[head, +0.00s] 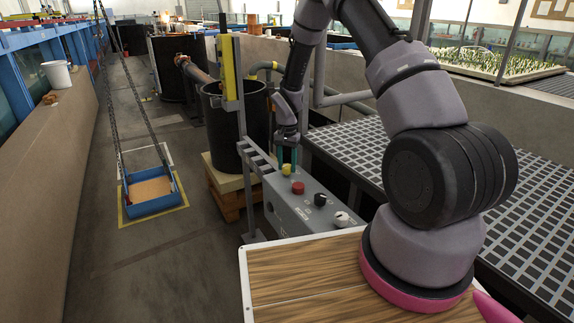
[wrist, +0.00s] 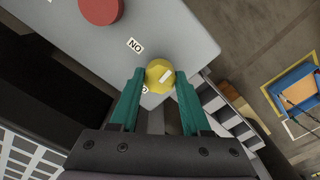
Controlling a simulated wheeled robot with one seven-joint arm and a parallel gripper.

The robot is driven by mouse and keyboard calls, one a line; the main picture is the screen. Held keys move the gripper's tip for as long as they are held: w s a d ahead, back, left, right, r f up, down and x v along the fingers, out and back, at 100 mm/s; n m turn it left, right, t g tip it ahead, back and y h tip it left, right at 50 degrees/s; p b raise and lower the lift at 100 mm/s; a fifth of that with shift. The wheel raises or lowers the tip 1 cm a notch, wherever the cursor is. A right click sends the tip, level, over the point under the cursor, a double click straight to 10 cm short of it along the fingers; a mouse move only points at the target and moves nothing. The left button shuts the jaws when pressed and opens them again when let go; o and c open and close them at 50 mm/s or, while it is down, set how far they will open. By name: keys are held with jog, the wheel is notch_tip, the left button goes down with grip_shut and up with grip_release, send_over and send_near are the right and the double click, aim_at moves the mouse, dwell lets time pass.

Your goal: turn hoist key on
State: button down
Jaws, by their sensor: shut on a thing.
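The grey control box (head: 300,213) stands in the middle of the head view. At its far end is a yellow knob (head: 287,170), apparently the hoist key. My gripper (head: 287,158) points down onto it. In the wrist view the yellow knob (wrist: 160,76) sits between the teal fingertips of my gripper (wrist: 159,80), which are shut on its sides. A white mark on the knob slants up and right. A small label (wrist: 134,46) beside it shows the letters N and O; another label below the knob is mostly hidden.
A red button (head: 298,187), a black knob (head: 320,199) and a white dial (head: 342,217) sit along the same box. A blue tray (head: 152,204) hangs from chains at the left. A black tank (head: 228,140) stands behind the box. Grating (head: 500,215) lies to the right.

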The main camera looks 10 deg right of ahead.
jog(key=n, duration=0.8)
jog(key=shift+n, duration=0.3)
jog(key=n, duration=0.4)
jog(key=shift+n, duration=2.3)
jog(key=shift+c, duration=1.9)
grip_release()
